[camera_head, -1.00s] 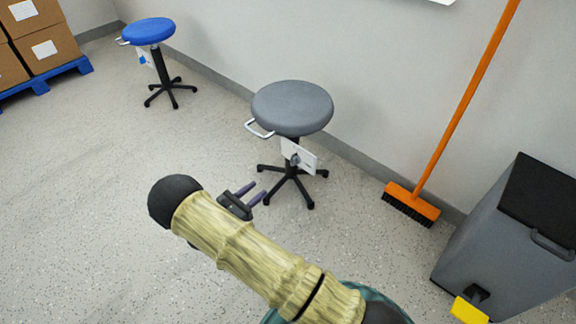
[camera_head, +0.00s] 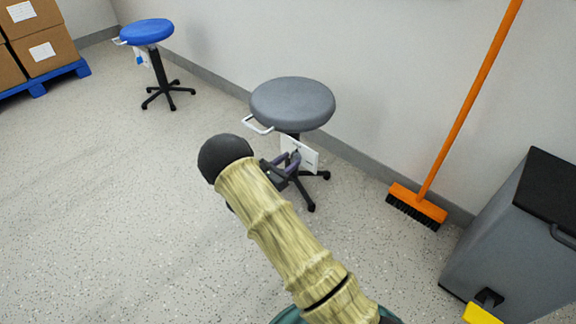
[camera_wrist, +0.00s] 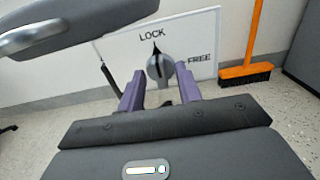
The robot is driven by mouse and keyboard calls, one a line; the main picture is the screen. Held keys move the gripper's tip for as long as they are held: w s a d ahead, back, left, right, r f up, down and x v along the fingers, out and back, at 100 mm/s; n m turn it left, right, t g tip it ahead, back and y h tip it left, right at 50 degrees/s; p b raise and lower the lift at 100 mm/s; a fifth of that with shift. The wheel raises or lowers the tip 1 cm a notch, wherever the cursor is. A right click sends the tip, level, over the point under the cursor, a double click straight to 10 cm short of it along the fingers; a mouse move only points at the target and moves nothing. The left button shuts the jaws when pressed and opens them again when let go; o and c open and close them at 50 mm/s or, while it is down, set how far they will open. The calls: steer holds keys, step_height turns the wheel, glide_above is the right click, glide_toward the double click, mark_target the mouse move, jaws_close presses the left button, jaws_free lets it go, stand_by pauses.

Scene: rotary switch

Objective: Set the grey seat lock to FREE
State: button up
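The grey stool (camera_head: 292,104) stands by the wall in the head view, with a white plate under its seat. In the wrist view the plate (camera_wrist: 198,62) reads LOCK at the top and FREE at the right. The grey rotary knob (camera_wrist: 160,68) sits on the plate, and its dark pointer points up toward LOCK. My gripper (camera_wrist: 160,80) is open, with one purple finger on each side of the knob. Whether the fingers touch the knob I cannot tell. In the head view my gripper (camera_head: 284,166) is at the plate, partly hidden by my arm.
A blue stool (camera_head: 147,32) stands at the back left. An orange broom (camera_head: 460,120) leans on the wall, right of the grey stool. A grey bin (camera_head: 520,235) is at the right. Boxes (camera_head: 40,40) sit on a blue pallet. The floor at left is clear.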

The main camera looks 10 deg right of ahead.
steer(key=shift+w+d, duration=0.1)
jaws_close()
steer(key=shift+r, duration=0.1)
stand_by(0.3)
steer(key=m+p, duration=0.3)
steer(key=m, duration=0.1)
steer(key=m+p, duration=0.3)
steer(key=m, duration=0.1)
steer(key=shift+m, duration=0.4)
steer(key=m+p, duration=0.4)
steer(key=m, duration=0.1)
steer(key=shift+s, duration=0.2)
steer(key=shift+f+m+p, duration=0.15)
steer(key=shift+m+p, duration=0.5)
steer(key=shift+m, duration=0.4)
steer(key=shift+f+m+p, duration=0.15)
steer(key=shift+m+p, duration=0.45)
steer(key=shift+m, duration=0.45)
